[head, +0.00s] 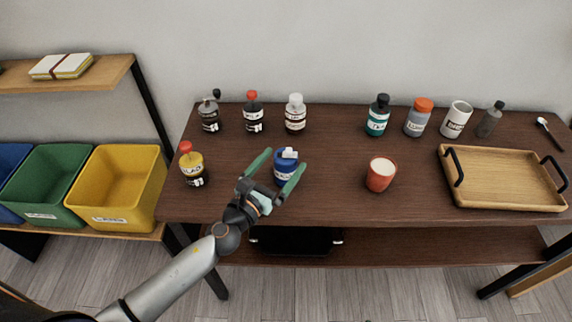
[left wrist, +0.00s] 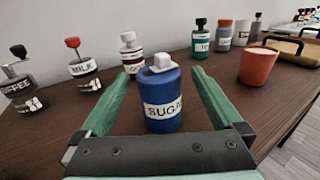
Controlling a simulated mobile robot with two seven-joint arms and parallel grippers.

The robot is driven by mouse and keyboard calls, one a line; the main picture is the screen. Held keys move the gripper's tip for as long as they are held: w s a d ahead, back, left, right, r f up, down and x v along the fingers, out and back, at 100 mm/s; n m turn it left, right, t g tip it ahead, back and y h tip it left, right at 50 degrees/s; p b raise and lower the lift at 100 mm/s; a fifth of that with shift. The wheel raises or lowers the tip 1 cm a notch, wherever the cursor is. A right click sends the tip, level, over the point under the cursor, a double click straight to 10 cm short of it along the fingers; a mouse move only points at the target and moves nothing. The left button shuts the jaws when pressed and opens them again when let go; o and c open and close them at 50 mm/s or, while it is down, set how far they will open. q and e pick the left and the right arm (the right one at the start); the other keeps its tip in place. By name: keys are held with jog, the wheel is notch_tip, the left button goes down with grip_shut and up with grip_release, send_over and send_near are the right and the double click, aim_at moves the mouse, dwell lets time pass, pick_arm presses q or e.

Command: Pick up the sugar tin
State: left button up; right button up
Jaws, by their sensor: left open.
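The sugar tin (head: 284,171) is a blue can with a white label and a pale lid knob, standing upright on the dark wooden table (head: 330,205). In the left wrist view the tin (left wrist: 163,92) shows the letters "SUGA" and sits between the open fingers. My left gripper (head: 276,172) has green fingers, one on each side of the tin. The gripper (left wrist: 160,98) is open, with visible gaps between the fingers and the tin. My right gripper is not in view.
A red cup (head: 380,176) stands right of the tin, and a yellow bottle (head: 193,168) to the left. Several bottles and jars line the back, including a white-capped one (head: 295,115). A wooden tray (head: 500,178) lies at right. Bare table separates tin and cup.

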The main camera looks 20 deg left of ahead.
pick_arm(q)
jog(key=shift+f+x, duration=0.2)
jog(key=shift+x, duration=1.25)
jog(key=shift+f+x, duration=0.15)
jog(key=shift+x, duration=1.25)
jog(key=shift+a, duration=0.1)
jog(key=c, duration=1.5)
